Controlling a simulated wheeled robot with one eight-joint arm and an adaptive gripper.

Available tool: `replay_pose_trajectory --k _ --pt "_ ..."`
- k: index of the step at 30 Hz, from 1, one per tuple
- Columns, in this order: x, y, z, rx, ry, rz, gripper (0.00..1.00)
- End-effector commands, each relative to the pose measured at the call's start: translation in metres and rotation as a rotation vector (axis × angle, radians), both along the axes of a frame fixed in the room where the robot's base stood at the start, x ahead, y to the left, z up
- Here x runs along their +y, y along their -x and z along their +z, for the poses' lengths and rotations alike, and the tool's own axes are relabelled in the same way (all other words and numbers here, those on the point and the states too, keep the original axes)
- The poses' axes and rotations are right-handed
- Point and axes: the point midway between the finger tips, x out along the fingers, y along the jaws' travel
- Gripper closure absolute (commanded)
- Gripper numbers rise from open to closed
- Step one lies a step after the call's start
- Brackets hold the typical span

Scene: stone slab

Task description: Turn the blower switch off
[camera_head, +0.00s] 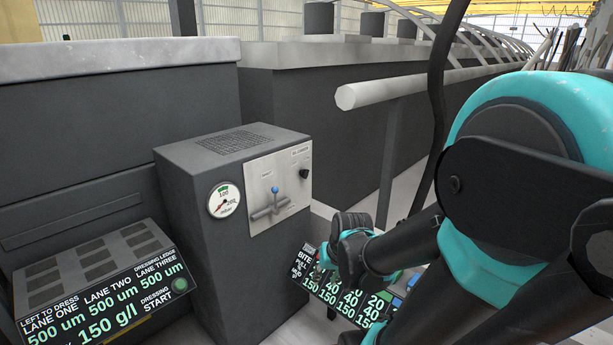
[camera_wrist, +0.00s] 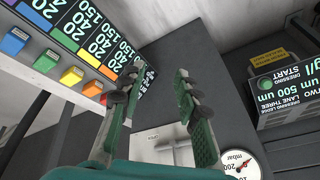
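A dark grey cabinet (camera_head: 220,180) stands in the middle of the head view. Its front has a pale panel (camera_head: 290,215) with a lever tipped by a blue ball (camera_head: 275,190), upright above a grey crossbar, and a small black knob (camera_head: 304,173). The lettering is too small to tell which is the blower switch. My gripper (camera_head: 340,262) is right of and below the panel, apart from it. In the wrist view my gripper (camera_wrist: 155,82) is open and empty. The pale panel (camera_wrist: 165,143) shows only partly behind the fingers there; its knob and blue ball are hidden.
A round gauge (camera_head: 224,199) sits left of the panel. A dressing display (camera_head: 105,295) stands at lower left. A second display (camera_head: 335,285) with coloured buttons lies close behind my gripper. A white rail (camera_head: 420,85) crosses above my arm.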

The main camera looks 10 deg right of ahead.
Motion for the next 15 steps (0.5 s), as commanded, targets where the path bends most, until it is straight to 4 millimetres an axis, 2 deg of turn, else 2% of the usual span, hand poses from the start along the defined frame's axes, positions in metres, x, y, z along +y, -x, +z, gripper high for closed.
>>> replay_pose_trajectory --k 1,5,11,15 --pt "0.004 -0.019 0.006 -0.003 -0.06 -0.04 0.58" --pt "0.016 -0.068 0.019 -0.009 -0.242 -0.155 0.42" --pt "0.023 -0.145 0.037 -0.016 -0.523 -0.322 0.42" --pt "0.016 -0.2 0.048 -0.02 -0.722 -0.435 0.42"
